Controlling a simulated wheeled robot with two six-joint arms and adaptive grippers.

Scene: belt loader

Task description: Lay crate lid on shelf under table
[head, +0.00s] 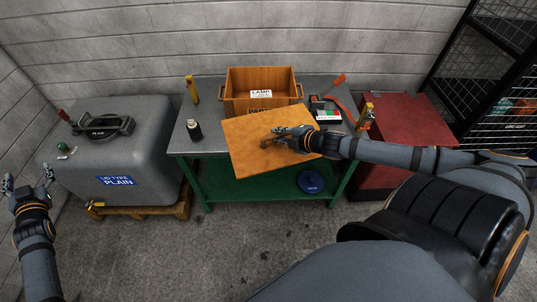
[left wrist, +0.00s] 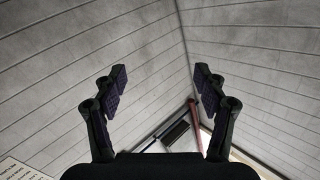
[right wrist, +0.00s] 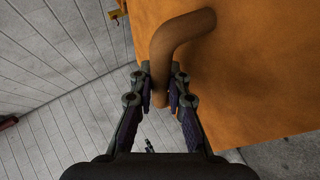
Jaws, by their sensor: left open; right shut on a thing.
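The crate lid (head: 255,138) is a flat orange-brown wooden panel with a bent handle. It is held in front of the table (head: 203,142), tilted, covering part of its front edge. My right gripper (head: 284,139) is shut on the lid's handle, which shows in the right wrist view (right wrist: 185,40) between the fingers, with the lid's face (right wrist: 245,85) behind it. The green shelf (head: 237,190) lies under the table, partly hidden by the lid. The wooden crate (head: 240,104) stands open on the table. My left gripper (head: 30,185) is open and empty at the far left.
A grey case (head: 105,150) labelled PLAIN sits on a pallet (head: 165,208) at left. A blue disc (head: 311,182) lies on the shelf's right end. A dark bottle (head: 194,130) stands on the table. A red cabinet (head: 397,122) is at right. Floor in front is clear.

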